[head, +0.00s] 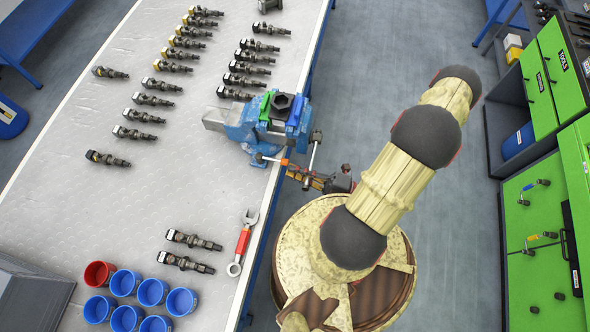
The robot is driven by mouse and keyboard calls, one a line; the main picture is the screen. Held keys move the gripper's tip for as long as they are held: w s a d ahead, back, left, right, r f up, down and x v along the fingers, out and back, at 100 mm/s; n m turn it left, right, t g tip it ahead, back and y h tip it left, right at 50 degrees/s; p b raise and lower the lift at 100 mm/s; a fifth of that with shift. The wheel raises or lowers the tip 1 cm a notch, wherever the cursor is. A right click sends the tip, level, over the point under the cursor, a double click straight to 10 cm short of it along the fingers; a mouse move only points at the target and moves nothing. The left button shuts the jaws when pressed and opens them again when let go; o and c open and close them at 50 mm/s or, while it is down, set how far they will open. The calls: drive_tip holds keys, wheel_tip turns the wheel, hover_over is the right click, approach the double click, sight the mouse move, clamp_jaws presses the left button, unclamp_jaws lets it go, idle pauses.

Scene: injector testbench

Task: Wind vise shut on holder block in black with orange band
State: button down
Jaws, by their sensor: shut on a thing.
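The blue vise (236,128) is fixed at the right edge of the workbench. A black holder block (283,101) with a hexagonal top sits between its jaws, between a green jaw pad (265,106) and a blue jaw pad (296,110). I cannot make out an orange band on the block, or whether both pads touch it. The vise handle (314,152) is a metal bar with dark ends at the vise's front. My gripper (290,170) is at this handle and shut on it; its fingertips are small and partly hidden.
Several injectors (244,80) lie in rows on the bench (190,130), left of and behind the vise. Blue cups (152,292) and one red cup (98,274) stand front left. Green cabinets (535,215) stand right, across open floor.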

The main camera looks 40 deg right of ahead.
drive_tip(key=shift+d, duration=0.15)
drive_tip(key=c, duration=2.2)
unclamp_jaws()
drive_tip(key=shift+s, duration=0.1)
drive_tip(key=shift+o, duration=1.1)
drive_tip(key=v, duration=1.2)
